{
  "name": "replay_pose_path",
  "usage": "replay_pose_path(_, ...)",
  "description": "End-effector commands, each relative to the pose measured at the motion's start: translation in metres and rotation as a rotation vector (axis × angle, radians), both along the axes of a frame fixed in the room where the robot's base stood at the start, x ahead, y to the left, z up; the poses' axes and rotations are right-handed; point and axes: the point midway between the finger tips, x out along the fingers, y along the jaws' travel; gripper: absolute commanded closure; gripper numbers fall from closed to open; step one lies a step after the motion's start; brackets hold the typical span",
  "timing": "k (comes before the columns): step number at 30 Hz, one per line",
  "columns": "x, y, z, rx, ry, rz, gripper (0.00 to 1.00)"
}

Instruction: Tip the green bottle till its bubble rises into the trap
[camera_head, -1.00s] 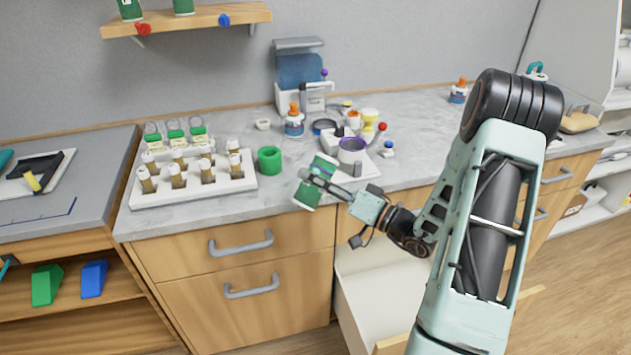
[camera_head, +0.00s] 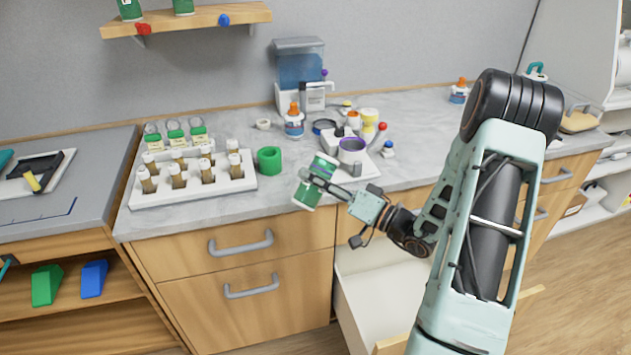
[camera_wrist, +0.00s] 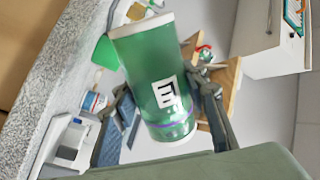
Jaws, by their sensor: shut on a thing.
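The green bottle (camera_head: 314,184) is held tilted in front of the counter's front edge, its upper end leaning right in the head view. In the wrist view the bottle (camera_wrist: 152,75) shows a white end band, a white label with a dark mark and a purple line near its other end. My gripper (camera_head: 322,183) is shut on it, with one finger on each side in the wrist view (camera_wrist: 165,105). I cannot make out a bubble or the trap inside the bottle.
A green ring-shaped holder (camera_head: 269,160) stands on the counter left of the bottle. A white rack (camera_head: 240,183) with several brown vials is further left. A white tray (camera_head: 366,167) with a purple-rimmed cup is behind my gripper. An open drawer (camera_head: 372,290) is below.

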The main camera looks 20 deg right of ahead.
Motion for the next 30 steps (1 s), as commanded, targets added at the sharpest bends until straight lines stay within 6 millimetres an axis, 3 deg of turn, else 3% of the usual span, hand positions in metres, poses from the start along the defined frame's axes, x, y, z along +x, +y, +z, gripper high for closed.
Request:
replay_pose_path(8,-0.001,0.002,0.001,-0.057,-0.043,0.001,0.96)
replay_pose_path(30,-0.033,0.036,0.018,-0.606,-0.406,0.000,0.96)
